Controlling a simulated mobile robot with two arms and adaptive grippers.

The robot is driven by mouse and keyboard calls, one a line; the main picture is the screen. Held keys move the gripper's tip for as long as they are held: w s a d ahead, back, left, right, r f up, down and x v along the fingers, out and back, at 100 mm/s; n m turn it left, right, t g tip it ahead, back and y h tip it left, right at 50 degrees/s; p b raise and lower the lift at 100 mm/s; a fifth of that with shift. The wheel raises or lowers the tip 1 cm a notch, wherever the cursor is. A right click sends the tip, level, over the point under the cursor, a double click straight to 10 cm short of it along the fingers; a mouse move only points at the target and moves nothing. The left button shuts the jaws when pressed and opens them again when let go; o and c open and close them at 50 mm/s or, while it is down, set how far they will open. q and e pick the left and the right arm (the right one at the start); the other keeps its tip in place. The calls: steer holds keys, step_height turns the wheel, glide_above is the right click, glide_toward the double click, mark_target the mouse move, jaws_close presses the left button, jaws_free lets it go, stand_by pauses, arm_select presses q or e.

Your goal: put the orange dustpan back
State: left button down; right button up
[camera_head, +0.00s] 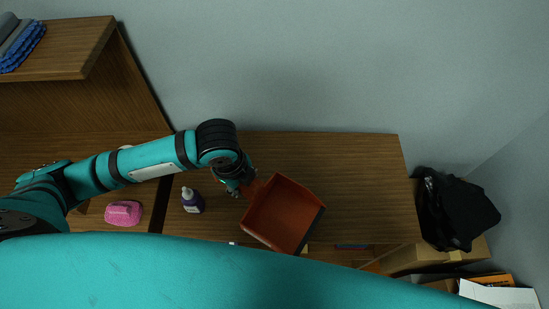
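The orange dustpan (281,214) is over the wooden shelf top (362,170), right of the middle of the view, its open edge with a dark lip facing lower right. My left gripper (247,190) is at the dustpan's handle, at its upper left corner. The fingers appear closed around the handle, which they mostly hide. I cannot tell whether the dustpan rests on the wood or hangs just above it. My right gripper is not in view.
A small dark bottle (192,200) stands left of the dustpan. A pink item (123,213) lies farther left. A black bag (455,210) sits on a cardboard box (410,259) at the right. Blue folded cloths (22,47) lie on the upper left shelf. The wood right of the dustpan is clear.

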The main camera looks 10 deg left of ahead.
arm_select(q)
steer(key=shift+s+d+m+p, duration=0.1)
steer(key=shift+s+m+p, duration=0.1)
steer(key=shift+m, duration=0.35)
steer(key=shift+s+d+m+p, duration=0.1)
steer(key=shift+m+p, duration=0.05)
steer(key=shift+m, duration=0.4)
steer(key=shift+w, duration=0.15)
steer(key=shift+m, duration=0.3)
steer(key=w+f+p, duration=0.1)
steer(key=w, duration=0.4)
steer(key=w+f+p, duration=0.1)
steer(key=w+f, duration=0.1)
steer(key=w, duration=0.3)
steer(key=w+f+p, duration=0.1)
steer(key=w, duration=0.4)
steer(key=shift+w+d+f+p, duration=0.25)
steer(key=shift+w+f+p, duration=0.05)
steer(key=shift+w+p, duration=0.05)
steer(key=shift+f, duration=0.3)
steer(key=c, duration=1.1)
jaws_free()
steer(key=shift+f, duration=0.1)
